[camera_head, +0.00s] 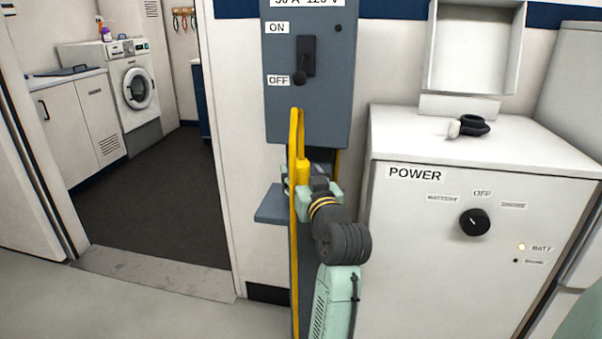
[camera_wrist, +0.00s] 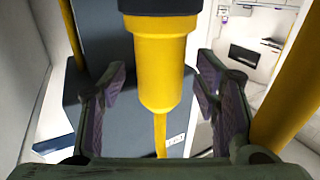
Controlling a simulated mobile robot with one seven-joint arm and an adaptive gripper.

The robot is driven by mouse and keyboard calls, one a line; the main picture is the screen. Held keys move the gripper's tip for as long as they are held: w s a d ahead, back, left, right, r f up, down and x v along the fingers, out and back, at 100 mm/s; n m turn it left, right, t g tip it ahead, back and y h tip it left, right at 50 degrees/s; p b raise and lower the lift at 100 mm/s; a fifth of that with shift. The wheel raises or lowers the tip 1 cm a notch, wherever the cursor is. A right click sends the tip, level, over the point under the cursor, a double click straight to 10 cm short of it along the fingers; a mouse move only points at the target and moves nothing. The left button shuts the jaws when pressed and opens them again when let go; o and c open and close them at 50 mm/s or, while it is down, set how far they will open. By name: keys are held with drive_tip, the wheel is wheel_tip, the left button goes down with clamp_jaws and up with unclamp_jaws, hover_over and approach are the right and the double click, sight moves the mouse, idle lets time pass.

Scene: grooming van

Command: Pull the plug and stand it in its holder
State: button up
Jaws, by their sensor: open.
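The yellow plug (camera_head: 302,170) is below the grey switch box (camera_head: 310,115), partly hidden by my gripper (camera_head: 300,188). In the wrist view the plug (camera_wrist: 162,75) hangs between the two fingers of my gripper (camera_wrist: 163,88), with a dark collar above it and its yellow cable running down. A gap shows on both sides, so the open fingers are around the plug without gripping it. The socket end is not clear in either view. A blue-grey ledge (camera_head: 270,205) sits left of my gripper; I cannot tell if it is the holder.
The box's lever (camera_head: 302,72) points down at OFF. A yellow cable (camera_head: 294,240) runs down beside my arm. At right stands a white POWER cabinet (camera_head: 410,240) with a black knob and a black ring-shaped item on top. At left an open doorway shows a washing machine (camera_head: 135,85).

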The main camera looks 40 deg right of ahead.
drive_tip(key=v, duration=1)
drive_tip(key=shift+s+a, duration=0.15)
drive_tip(key=shift+s, duration=0.1)
